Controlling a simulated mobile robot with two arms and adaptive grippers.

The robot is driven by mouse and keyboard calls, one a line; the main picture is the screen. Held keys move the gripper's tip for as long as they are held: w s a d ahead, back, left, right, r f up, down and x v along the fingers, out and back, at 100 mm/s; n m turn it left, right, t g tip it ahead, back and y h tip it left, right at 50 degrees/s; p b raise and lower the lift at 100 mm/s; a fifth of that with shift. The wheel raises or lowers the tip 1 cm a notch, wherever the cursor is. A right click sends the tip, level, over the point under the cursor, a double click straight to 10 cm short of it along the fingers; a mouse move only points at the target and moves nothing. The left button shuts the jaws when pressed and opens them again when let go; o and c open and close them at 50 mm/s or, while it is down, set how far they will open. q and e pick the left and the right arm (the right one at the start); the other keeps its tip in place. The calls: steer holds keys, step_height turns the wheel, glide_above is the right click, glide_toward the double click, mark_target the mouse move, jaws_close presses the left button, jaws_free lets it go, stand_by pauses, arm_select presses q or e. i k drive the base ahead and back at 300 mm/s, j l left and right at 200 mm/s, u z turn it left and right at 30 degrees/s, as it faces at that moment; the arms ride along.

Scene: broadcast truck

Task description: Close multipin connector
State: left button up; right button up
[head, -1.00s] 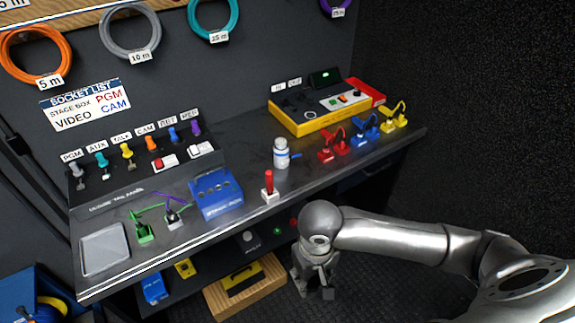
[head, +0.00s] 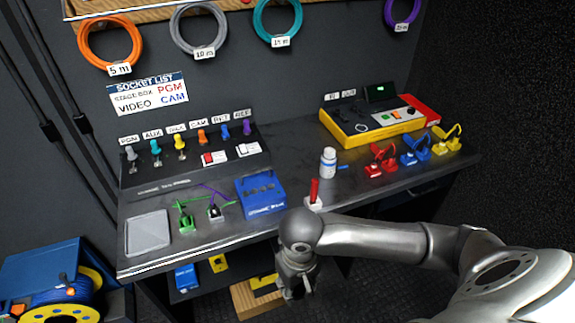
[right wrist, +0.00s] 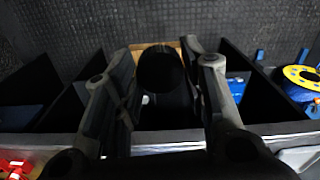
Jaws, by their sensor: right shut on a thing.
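My right gripper (head: 293,290) hangs in front of the desk's front edge, below the desktop, fingers down. In the right wrist view a dark round thing (right wrist: 160,70) sits between its fingers, and the gripper is shut on it. The thing is too dark to name; it may be a connector part. No part is plainly marked as the multipin connector. A blue box (head: 262,194) stands on the desktop, with a green connector (head: 186,221) and a purple-cabled connector (head: 214,212) to its left. My left gripper is out of view.
A red-handled lever (head: 314,190) stands near the desk edge, close behind my right wrist. A white bottle (head: 328,163) and red, blue and yellow connectors are farther right. A grey tray (head: 148,233) lies at the left. A wooden-edged box (head: 256,299) is below.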

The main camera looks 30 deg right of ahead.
mark_target(328, 169)
steer(key=u, duration=0.95)
steer(key=k+l, duration=0.1)
steer(key=l, duration=0.3)
steer(key=k+l, duration=0.1)
steer(key=l, duration=0.35)
steer(key=k+l, duration=0.15)
steer(key=l, duration=0.25)
steer(key=k+l, duration=0.1)
steer(key=l, duration=0.35)
steer(key=k+l, duration=0.1)
steer(key=l, duration=0.3)
steer(key=k+l, duration=0.1)
steer(key=l, duration=0.3)
steer(key=k+l, duration=0.1)
steer(key=l, duration=0.35)
